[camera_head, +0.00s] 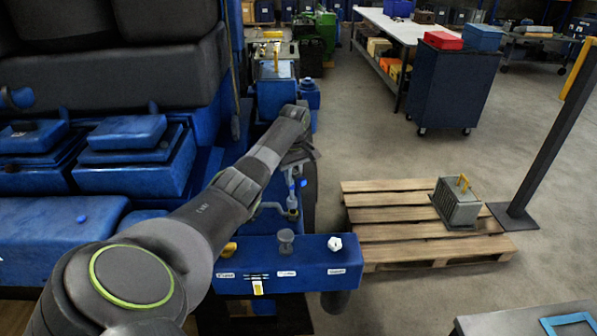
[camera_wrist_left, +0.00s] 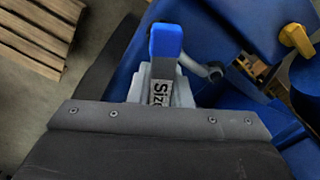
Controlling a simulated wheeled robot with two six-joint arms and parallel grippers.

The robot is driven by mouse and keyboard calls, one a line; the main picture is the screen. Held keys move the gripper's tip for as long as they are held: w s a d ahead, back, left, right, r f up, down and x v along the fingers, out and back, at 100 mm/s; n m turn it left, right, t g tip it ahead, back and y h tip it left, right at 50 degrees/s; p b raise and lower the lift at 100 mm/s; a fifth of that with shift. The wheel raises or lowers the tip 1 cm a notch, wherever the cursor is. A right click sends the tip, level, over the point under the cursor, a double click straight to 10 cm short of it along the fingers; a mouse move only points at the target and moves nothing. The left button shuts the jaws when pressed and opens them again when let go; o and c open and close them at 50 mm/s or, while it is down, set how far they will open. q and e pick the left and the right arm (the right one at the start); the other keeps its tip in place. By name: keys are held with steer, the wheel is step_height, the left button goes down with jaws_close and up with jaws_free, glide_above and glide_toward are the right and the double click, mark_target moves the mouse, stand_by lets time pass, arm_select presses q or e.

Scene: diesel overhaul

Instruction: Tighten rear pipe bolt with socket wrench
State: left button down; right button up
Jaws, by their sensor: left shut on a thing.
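My left arm reaches across the head view from the lower left, its wrist bent down over the blue engine side. My left gripper (camera_wrist_left: 157,88) is shut on a tool (camera_wrist_left: 166,42) with a blue end and a label reading "Siz…", probably the socket wrench. In the head view, a blue and metal part (camera_head: 292,203) shows below the wrist, beside a grey curved pipe (camera_head: 266,207). A grey pipe end (camera_wrist_left: 207,71) shows right of the tool in the wrist view. I cannot make out the rear pipe bolt or whether the tool touches it. My right gripper is out of view.
A blue labelled shelf (camera_head: 310,273) in front holds a grey piece (camera_head: 286,240), a white piece (camera_head: 335,243) and a yellow piece (camera_head: 229,249). A wooden pallet (camera_head: 390,232) with a grey box (camera_head: 457,205) lies right.

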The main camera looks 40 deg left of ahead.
arm_select(q)
steer(key=shift+a+f, duration=0.15)
steer(key=shift+a, duration=0.1)
steer(key=shift+d, duration=0.65)
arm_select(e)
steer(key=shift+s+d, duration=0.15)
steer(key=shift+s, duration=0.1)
arm_select(q)
steer(key=shift+a, duration=0.15)
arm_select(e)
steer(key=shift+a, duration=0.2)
arm_select(q)
steer(key=shift+a, duration=0.1)
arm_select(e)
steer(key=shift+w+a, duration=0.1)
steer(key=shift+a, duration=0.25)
arm_select(q)
steer(key=shift+s, duration=0.1)
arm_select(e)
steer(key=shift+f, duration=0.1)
